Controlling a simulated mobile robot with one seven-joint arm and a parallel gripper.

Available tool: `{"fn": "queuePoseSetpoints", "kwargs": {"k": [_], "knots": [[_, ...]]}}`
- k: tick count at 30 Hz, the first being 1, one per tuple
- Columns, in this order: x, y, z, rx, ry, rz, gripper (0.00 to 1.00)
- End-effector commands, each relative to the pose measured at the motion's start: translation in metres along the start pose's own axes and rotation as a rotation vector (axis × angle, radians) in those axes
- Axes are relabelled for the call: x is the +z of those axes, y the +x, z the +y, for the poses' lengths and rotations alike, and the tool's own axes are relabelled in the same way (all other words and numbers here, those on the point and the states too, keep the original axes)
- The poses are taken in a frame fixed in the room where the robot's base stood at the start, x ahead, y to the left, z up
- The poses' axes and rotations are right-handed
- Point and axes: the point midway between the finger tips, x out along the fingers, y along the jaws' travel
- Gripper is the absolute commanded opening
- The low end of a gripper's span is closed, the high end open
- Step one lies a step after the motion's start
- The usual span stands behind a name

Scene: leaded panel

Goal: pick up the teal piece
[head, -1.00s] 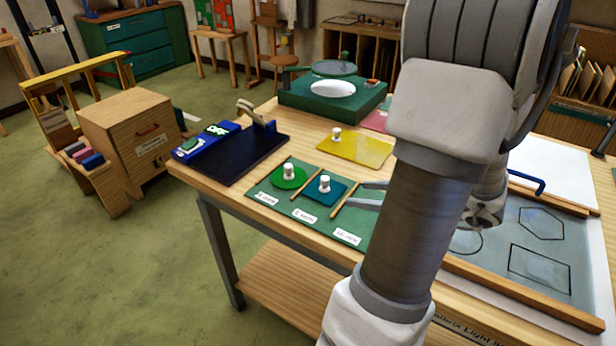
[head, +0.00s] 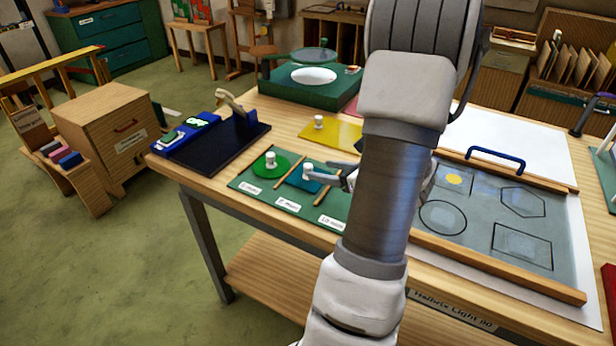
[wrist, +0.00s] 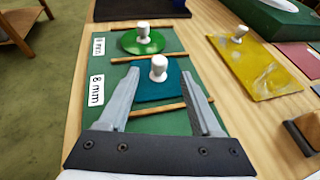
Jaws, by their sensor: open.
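The teal piece (head: 313,186) is a flat squarish plate with a white knob (head: 307,170). It lies on the green mat (head: 243,184) between two thin wooden strips; in the wrist view the teal piece (wrist: 176,84) is by a label reading 8 mm. My gripper (head: 334,179) is open and empty, just right of the knob in the head view. In the wrist view my gripper (wrist: 160,72) has a fingertip on either side of the knob, with touch not visible. My arm hides the mat's right part in the head view.
A green round piece (wrist: 143,42) with a white knob lies beyond one strip. A yellow sheet (head: 336,132) with a knob lies behind. A dark board with a blue device (head: 187,134) stands left. The light table (head: 470,215) with drawn outlines lies right.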

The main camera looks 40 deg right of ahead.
Motion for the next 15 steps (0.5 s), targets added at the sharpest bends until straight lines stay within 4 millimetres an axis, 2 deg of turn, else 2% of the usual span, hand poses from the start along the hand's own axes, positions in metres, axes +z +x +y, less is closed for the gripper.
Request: {"fn": "queuePoseSetpoints", "kwargs": {"k": [9, 15], "knots": [[0.001, 0.044, 0.002, 0.003, 0.0, 0.0, 0.65], [0.001, 0.051, 0.001, 0.0, 0.0, 0.0, 0.65]]}}
